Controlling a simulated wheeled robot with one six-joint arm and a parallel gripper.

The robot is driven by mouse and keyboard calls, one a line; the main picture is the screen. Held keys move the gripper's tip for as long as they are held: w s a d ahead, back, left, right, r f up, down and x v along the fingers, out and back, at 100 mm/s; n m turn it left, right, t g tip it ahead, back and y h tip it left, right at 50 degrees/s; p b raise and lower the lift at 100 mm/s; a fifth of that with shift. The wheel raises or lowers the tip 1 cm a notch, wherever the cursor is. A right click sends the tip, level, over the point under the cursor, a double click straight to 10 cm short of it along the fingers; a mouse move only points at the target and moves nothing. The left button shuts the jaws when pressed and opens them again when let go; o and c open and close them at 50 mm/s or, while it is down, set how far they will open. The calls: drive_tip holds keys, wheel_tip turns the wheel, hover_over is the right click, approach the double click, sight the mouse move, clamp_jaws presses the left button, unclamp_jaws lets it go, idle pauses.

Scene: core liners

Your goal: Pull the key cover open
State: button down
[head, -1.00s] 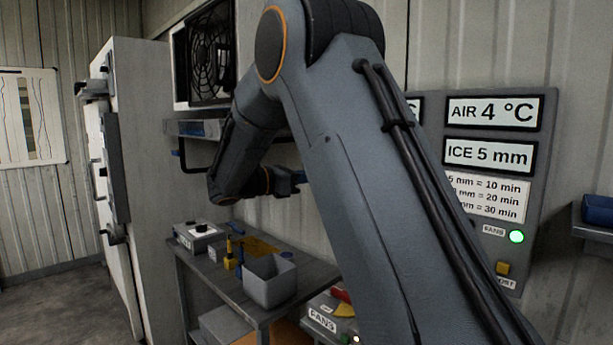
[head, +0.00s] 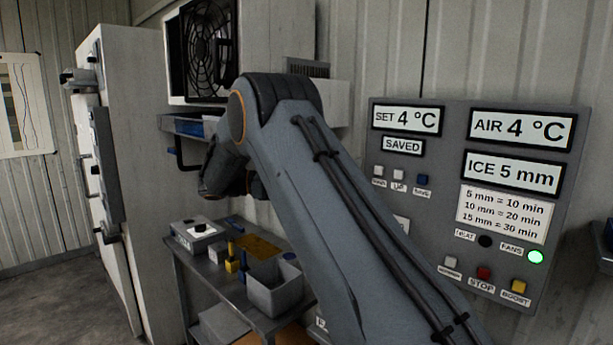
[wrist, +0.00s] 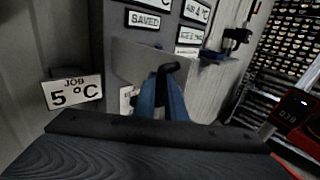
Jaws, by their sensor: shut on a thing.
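In the wrist view, a pale grey plate, which looks like the key cover (wrist: 136,62), stands beside the control panel below the SAVED display. A black bent handle (wrist: 171,67) shows at the tips of my gripper (wrist: 162,80). The two blue fingers are shut on this handle, one on each side. The fingers hide the lower part of the plate, so I cannot tell how far open it stands. In the head view my arm hides the cover. My gripper (head: 256,187) is mostly hidden there behind my arm.
The control panel (head: 447,275) carries displays, labels and several buttons, with a green light lit by FANS. A metal bench (head: 240,303) with a grey bin (head: 275,295) stands below my arm. A JOB 5 °C sign (wrist: 72,92) hangs at left in the wrist view.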

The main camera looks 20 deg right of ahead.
drive_tip(key=shift+w+d, duration=0.15)
drive_tip(key=shift+d, duration=0.1)
